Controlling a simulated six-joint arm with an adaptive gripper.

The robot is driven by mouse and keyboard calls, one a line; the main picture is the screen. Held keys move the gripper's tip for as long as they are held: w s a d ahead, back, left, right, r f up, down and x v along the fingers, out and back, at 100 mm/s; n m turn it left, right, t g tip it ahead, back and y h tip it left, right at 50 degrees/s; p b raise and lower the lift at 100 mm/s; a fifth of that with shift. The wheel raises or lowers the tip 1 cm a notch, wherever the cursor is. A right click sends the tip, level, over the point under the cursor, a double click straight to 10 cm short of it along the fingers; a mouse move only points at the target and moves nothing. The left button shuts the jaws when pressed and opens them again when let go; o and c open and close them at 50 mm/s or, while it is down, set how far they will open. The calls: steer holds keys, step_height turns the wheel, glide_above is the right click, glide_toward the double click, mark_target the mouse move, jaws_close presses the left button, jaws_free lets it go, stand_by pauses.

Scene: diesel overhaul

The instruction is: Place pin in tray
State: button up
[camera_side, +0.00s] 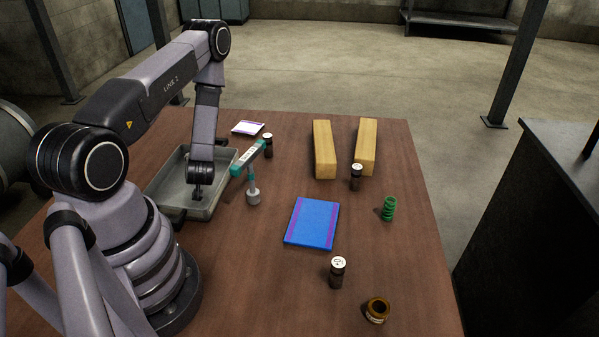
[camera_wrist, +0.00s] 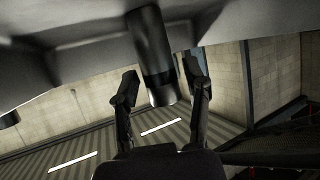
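The tray (camera_side: 225,160) is a shallow grey metal pan on the wooden table, beside my arm. My gripper (camera_side: 197,196) reaches down into it, small and dark in the side view. In the wrist view the two fingers of my gripper (camera_wrist: 162,88) stand apart. A dark cylinder with a shinier end band (camera_wrist: 153,55) shows between them, with small gaps at its sides. It may be the pin. I cannot make out a pin in the side view; the gripper and wrist cover part of the tray floor.
A teal tool with a white label (camera_side: 247,159) and a grey-ended teal piece (camera_side: 253,196) are right of the tray. Wooden blocks (camera_side: 324,150), a blue booklet (camera_side: 313,222), a green spring (camera_side: 388,208), small dark bottles (camera_side: 338,273) and a brown ring (camera_side: 377,310) lie farther right.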

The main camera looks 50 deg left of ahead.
steer(key=shift+o, duration=0.2)
steer(key=shift+r, duration=0.1)
steer(key=v, duration=0.3)
steer(key=shift+d+r, duration=0.15)
steer(key=shift+d, duration=0.05)
steer(key=w+d+r+m+t+h, duration=0.1)
steer(key=w+d+r+h, duration=0.1)
steer(key=w+r, duration=0.35)
steer(key=w+d+r+t+h, duration=0.1)
steer(key=w+d+r+h, duration=0.15)
steer(key=r, duration=0.55)
steer(key=w+d+r+m+t+h, duration=0.25)
steer(key=d+r+m+h, duration=0.2)
steer(key=d+r, duration=0.6)
steer(key=s+d+r+m+g+h, duration=0.1)
steer(key=s+d+r+m+h, duration=0.3)
steer(key=s+d+r, duration=0.5)
steer(key=s+d+r+m+g, duration=0.1)
steer(key=s+d+m, duration=0.1)
steer(key=s, duration=0.3)
steer(key=s+d+r+m+g, duration=0.1)
steer(key=s+d+m, duration=0.1)
steer(key=s, duration=0.4)
steer(key=shift+r+m, duration=0.25)
steer(key=shift+m, duration=0.2)
steer(key=shift+w, duration=0.1)
